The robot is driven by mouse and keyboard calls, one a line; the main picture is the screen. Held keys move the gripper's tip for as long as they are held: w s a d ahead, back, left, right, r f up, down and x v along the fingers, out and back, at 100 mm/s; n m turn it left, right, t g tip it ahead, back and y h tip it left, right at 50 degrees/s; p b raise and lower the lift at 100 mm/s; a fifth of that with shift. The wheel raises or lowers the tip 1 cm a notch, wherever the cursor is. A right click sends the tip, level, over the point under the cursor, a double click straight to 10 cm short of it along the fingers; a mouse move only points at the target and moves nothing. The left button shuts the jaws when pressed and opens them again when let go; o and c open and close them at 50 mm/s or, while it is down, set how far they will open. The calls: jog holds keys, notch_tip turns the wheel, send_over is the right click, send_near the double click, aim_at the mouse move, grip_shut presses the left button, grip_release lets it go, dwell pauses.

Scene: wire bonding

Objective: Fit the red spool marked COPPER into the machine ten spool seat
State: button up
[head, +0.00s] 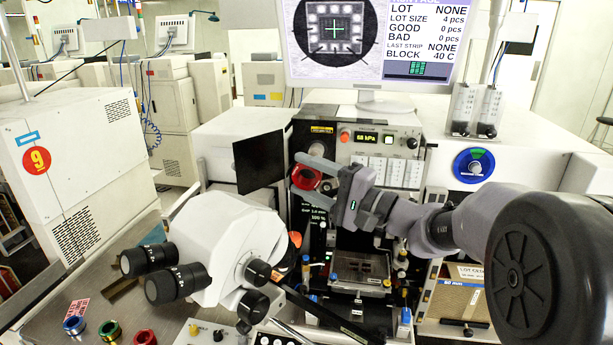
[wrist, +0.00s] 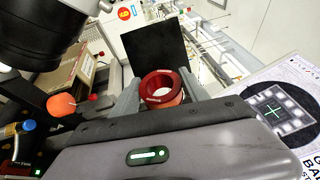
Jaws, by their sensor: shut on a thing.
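My gripper (head: 309,180) is shut on a red spool (head: 305,180), held up in front of the machine's dark front column, right of a black panel. In the wrist view the red spool (wrist: 164,101) sits between the two grey fingers of my gripper (wrist: 160,88), with its round opening facing the camera. A small pale mark shows on its rim, too small to read. I cannot make out the spool seat in either view; the spool and gripper cover part of the machine front.
The black panel (head: 259,162) stands close left of the spool. A white microscope (head: 222,245) with black eyepieces is below left. A monitor (head: 375,45) hangs above.

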aim_at(315, 154)
jog(key=shift+a, duration=0.1)
jog(key=shift+f+b, duration=0.1)
jog(key=shift+b, duration=0.6)
jog(key=w, duration=0.3)
jog(key=w+d+p, duration=0.1)
jog(key=w, duration=0.1)
jog(key=shift+w+d, duration=0.1)
jog(key=shift+w, duration=0.3)
jog(key=shift+b, duration=0.95)
dwell(0.5)
jog(key=shift+w+d+p, duration=0.25)
jog(key=shift+w+p, duration=0.25)
jog(key=shift+w, duration=0.75)
jog(key=shift+w+d+p, duration=0.2)
jog(key=shift+w+p, duration=0.25)
jog(key=shift+w, duration=0.75)
